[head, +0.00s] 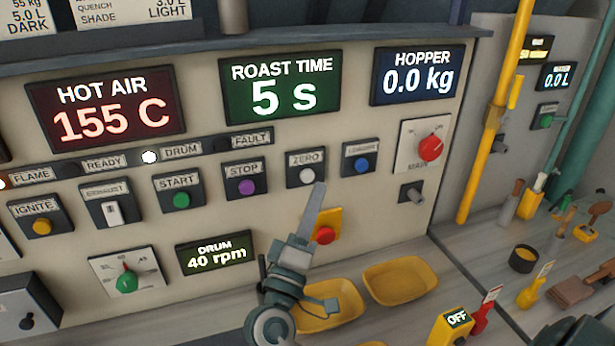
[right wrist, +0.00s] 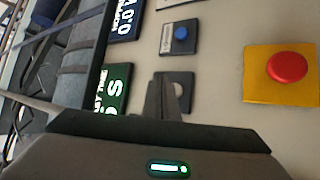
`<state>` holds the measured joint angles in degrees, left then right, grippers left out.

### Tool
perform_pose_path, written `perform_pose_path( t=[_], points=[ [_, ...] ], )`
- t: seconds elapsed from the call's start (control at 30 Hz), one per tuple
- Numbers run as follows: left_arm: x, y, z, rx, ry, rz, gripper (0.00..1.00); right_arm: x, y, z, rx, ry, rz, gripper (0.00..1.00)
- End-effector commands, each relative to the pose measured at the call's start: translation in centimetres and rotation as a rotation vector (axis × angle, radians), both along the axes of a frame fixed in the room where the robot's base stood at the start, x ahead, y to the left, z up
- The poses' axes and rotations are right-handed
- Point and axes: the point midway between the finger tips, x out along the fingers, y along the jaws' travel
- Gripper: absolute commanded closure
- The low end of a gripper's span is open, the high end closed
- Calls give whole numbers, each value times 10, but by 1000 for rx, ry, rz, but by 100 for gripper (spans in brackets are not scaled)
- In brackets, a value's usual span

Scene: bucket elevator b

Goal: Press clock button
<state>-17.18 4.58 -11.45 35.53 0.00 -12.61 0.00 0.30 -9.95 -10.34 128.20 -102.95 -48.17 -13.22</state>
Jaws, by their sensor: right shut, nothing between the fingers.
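The control panel carries a ZERO button (head: 307,176) with a white cap, below the green ROAST TIME display (head: 280,85) reading 5 s. No button label reads "clock". My right gripper (head: 318,190) is shut and empty, its fingertips just below the white cap in the head view. In the right wrist view the shut fingertips (right wrist: 158,85) overlap the ZERO button (right wrist: 181,88) and partly hide its white cap. I cannot tell whether they touch it. My left gripper is not in view.
A blue button (head: 362,165) sits right of ZERO and a purple STOP button (head: 246,187) left of it. A red button on a yellow plate (head: 326,234) is below. Yellow trays (head: 400,281) lie on the counter. A yellow pipe (head: 490,140) stands right.

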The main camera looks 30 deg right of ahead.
Motion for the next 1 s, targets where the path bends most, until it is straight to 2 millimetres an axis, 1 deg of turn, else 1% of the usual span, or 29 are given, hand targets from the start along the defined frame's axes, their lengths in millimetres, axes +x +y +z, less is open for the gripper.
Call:
perform_pose_path(
  t=[0.03,0.13,0.4,0.5,1.0],
  points=[
    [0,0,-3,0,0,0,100,-5,4,-5,13,6,4,100],
    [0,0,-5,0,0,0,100,-14,7,-7,16,8,5,100],
    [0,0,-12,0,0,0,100,-34,13,-7,17,8,7,100],
    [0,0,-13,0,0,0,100,-39,14,-6,17,8,7,100],
    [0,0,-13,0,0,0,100,-40,14,-5,16,9,7,100]
  ],
)
